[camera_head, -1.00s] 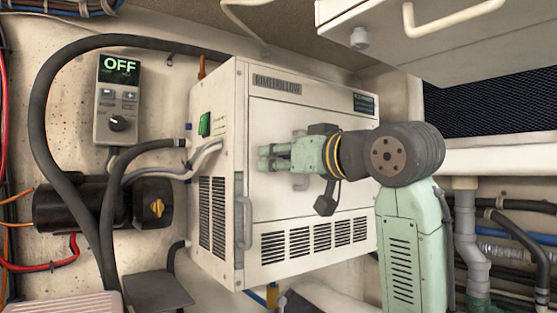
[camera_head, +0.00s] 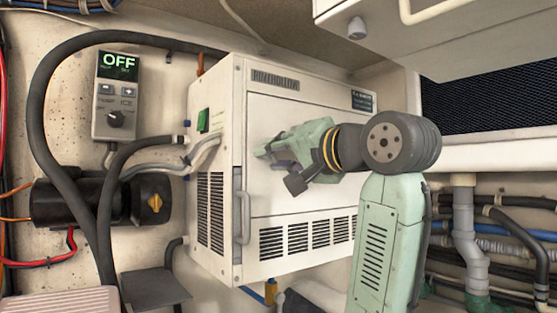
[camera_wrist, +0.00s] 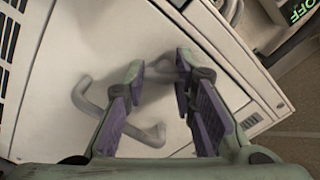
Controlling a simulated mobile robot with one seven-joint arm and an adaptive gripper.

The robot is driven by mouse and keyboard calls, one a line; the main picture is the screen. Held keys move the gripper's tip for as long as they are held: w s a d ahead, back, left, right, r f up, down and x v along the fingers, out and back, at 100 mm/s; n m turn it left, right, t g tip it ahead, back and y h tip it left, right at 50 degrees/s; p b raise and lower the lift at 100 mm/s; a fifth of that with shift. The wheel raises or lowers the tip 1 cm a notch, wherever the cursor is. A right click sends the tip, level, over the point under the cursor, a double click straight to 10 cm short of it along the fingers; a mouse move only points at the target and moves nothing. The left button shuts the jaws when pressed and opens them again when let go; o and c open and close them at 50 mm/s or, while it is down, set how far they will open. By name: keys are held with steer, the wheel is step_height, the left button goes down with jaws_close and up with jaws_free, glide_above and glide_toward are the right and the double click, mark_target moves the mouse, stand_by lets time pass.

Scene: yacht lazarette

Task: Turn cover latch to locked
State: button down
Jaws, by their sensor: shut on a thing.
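The white unit (camera_head: 300,140) has a flat front cover. My gripper (camera_head: 265,153) is at the left part of this cover, tilted, with its tips close to the panel. In the wrist view my gripper (camera_wrist: 160,72) has its two purple-padded fingers some way apart, closed on a pale piece between the tips, apparently the cover latch (camera_wrist: 158,72). Much of the latch is hidden by the fingers, so its exact angle is unclear. A grey bent handle (camera_wrist: 84,100) stands out from the panel beside and partly behind the left finger.
A control box reading OFF (camera_head: 116,95) hangs on the left wall, with thick dark hoses around it. A white cabinet (camera_head: 440,40) overhangs at upper right; pipes (camera_head: 463,230) run at lower right.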

steer(key=shift+s+a+r+m+b, duration=0.15)
steer(key=shift+m+b, duration=0.1)
steer(key=shift+m, duration=1)
steer(key=shift+r+m+b, duration=0.15)
steer(key=shift+m+b, duration=0.1)
steer(key=shift+m, duration=1.05)
steer(key=shift+s+a+r+m+b, duration=0.15)
steer(key=shift+m+b, duration=0.1)
steer(key=shift+m, duration=1)
steer(key=shift+w+d+m, duration=0.15)
steer(key=shift+m, duration=0.15)
steer(key=c, duration=1.1)
jaws_free()
steer(key=shift+d, duration=0.1)
steer(key=shift+f, duration=0.2)
